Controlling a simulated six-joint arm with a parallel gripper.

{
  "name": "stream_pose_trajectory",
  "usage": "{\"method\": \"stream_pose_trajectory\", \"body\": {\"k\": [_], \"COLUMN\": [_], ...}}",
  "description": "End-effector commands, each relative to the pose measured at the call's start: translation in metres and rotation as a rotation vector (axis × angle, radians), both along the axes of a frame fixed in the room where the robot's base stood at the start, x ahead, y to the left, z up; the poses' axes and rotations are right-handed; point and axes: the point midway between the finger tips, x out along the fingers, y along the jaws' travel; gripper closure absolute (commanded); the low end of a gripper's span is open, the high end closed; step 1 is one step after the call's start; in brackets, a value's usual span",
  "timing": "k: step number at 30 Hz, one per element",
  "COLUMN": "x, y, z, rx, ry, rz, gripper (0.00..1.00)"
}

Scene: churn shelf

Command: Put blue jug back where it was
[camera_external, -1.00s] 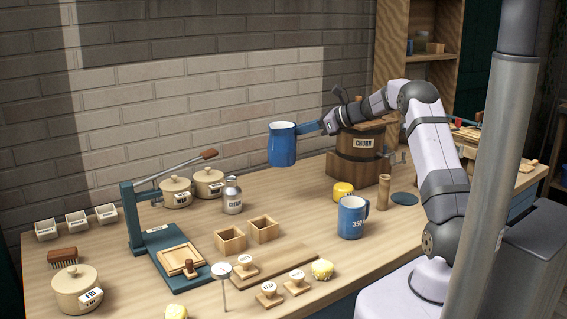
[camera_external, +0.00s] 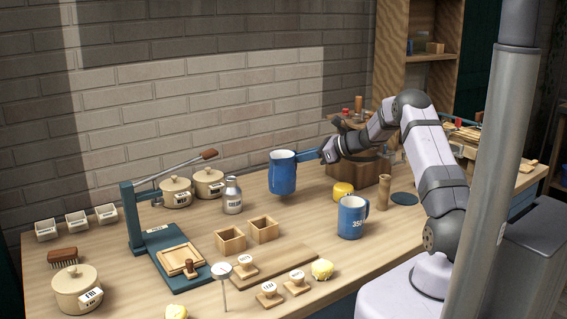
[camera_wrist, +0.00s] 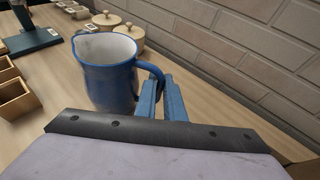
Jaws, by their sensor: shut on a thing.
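A blue jug (camera_external: 282,174) with a pale inside hangs upright a little above the table, right of the cream can. My gripper (camera_external: 310,155) is shut on the jug's handle from the right. In the wrist view the jug (camera_wrist: 108,75) fills the upper left, and my gripper's blue fingers (camera_wrist: 160,95) pinch its handle. A second blue vessel, a mug marked 350 (camera_external: 352,217), stands on the table to the right. I cannot tell whether the held jug touches the table.
A metal cream can (camera_external: 232,195) and lidded crocks (camera_external: 176,192) stand to the left. Two open wooden boxes (camera_external: 230,240) lie in front. A yellow block (camera_external: 343,190) and a wooden cylinder (camera_external: 383,190) are to the right.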

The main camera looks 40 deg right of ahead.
Motion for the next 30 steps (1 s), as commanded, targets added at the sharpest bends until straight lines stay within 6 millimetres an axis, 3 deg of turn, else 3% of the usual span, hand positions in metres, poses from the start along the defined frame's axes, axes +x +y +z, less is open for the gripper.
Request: {"method": "stream_pose_trajectory", "body": {"k": [5,16,29,30], "x": [0.000,0.000,0.000,0.000], "y": [0.000,0.000,0.000,0.000], "z": [-0.001,-0.036,-0.041,-0.042], "rx": [0.001,0.002,0.001,0.001], "ry": [-0.003,-0.001,-0.003,-0.001], "rz": [-0.001,0.000,-0.001,0.000], "gripper": [1.00,1.00,1.00,0.89]}}
